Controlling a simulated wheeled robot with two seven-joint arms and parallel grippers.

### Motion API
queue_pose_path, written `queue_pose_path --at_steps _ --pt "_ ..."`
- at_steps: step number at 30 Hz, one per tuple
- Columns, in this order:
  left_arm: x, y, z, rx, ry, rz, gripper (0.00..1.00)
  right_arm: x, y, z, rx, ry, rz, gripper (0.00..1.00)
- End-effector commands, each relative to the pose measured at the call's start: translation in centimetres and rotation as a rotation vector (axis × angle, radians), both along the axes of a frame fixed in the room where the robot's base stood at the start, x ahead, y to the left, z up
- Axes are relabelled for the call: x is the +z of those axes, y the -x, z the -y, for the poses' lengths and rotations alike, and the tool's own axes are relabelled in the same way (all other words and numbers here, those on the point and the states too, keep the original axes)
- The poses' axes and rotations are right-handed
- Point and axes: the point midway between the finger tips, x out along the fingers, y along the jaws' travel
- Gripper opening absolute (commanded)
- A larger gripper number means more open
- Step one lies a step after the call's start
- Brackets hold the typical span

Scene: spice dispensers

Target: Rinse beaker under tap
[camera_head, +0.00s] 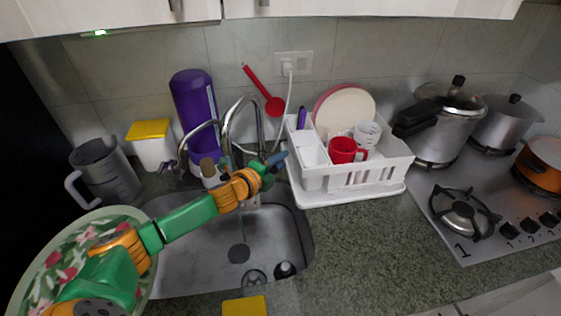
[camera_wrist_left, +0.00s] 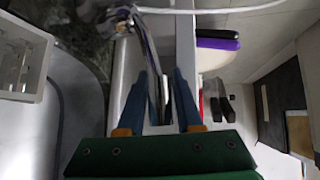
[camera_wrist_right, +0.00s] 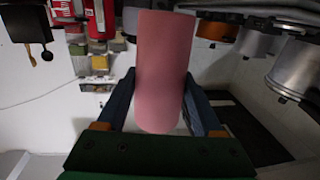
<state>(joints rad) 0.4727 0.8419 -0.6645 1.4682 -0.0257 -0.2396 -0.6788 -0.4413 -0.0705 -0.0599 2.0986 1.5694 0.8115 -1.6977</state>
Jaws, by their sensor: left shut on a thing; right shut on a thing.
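The chrome tap (camera_head: 232,112) arches over the steel sink (camera_head: 200,262) in the head view. My left gripper (camera_head: 276,158) is at the right side of the tap. In the left wrist view its blue fingers (camera_wrist_left: 168,100) close around a chrome part of the tap (camera_wrist_left: 150,50). My right gripper (camera_wrist_right: 160,100) shows only in the right wrist view. It is shut on a pink cylinder (camera_wrist_right: 163,65) that stands between its fingers. I cannot tell if this is the beaker. A grey measuring jug (camera_head: 112,172) stands left of the sink.
A white dish rack (camera_head: 372,177) with a red mug (camera_head: 342,150), a white measuring cup (camera_head: 367,134) and plates stands right of the sink. The stove with pots (camera_head: 441,125) is at the right. The front counter (camera_head: 370,255) is clear.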

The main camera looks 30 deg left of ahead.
Motion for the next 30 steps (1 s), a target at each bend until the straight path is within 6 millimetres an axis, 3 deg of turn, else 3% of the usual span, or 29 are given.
queue_pose_path --at_steps 25,30 --pt "0.0 0.0 -0.1 0.002 0.000 0.000 0.00 0.0 0.0 0.0 0.000 0.000 0.000 0.13" --pt "-1.2 0.1 0.1 -0.001 -0.037 0.045 0.00 -2.4 0.0 0.0 0.000 0.000 0.000 0.13"
